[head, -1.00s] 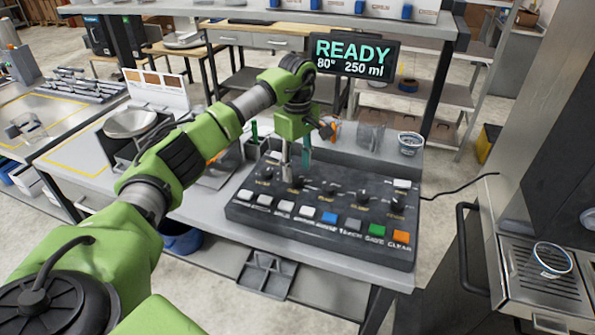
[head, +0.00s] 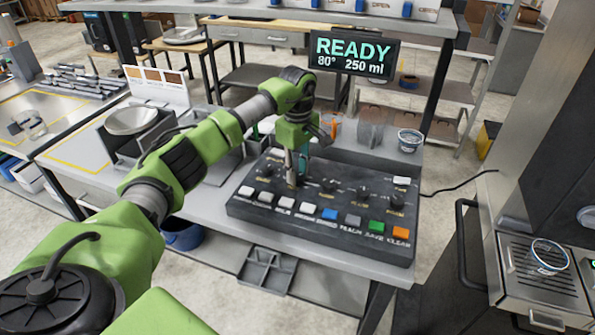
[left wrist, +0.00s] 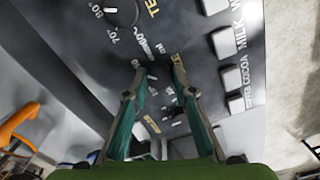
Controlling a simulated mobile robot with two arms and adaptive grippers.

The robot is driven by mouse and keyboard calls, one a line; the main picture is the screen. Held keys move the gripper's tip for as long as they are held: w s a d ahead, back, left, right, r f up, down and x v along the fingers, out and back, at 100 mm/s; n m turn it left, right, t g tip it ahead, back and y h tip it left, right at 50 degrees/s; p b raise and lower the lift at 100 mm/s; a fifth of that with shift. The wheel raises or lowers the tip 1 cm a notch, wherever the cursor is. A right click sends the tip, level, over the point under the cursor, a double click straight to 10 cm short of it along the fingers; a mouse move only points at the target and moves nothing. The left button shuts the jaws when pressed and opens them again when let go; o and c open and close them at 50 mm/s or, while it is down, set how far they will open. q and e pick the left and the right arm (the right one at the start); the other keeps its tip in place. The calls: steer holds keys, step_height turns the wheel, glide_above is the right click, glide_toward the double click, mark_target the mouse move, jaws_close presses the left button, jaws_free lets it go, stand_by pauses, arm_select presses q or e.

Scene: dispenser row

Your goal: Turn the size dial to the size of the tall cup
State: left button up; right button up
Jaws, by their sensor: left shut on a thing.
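My left gripper (head: 294,180) is down at the dial row of the black control panel (head: 318,222). It is shut on a dark dial, second from the left, which its fingers mostly hide. In the left wrist view the fingertips (left wrist: 164,68) are close together over the panel, and the held dial's label is unclear. The display (head: 354,54) reads READY, 80° and 250 ml. A clear cup (head: 549,258) stands on the machine's grate at the right. Another cup (head: 409,141) stands behind the panel; I cannot tell which is the tall one. My right gripper is out of view.
The temperature dial (left wrist: 122,12) is beside the fingers in the left wrist view. Several push buttons line the panel's front, including a blue button (head: 330,215), a green button (head: 376,227) and an orange button (head: 401,232).

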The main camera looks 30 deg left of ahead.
arm_select(q)
steer(key=shift+n, duration=0.3)
steer(key=n, duration=0.3)
steer(key=shift+n, duration=2.5)
steer(key=o, duration=1.1)
step_height(320, 180, up, 12)
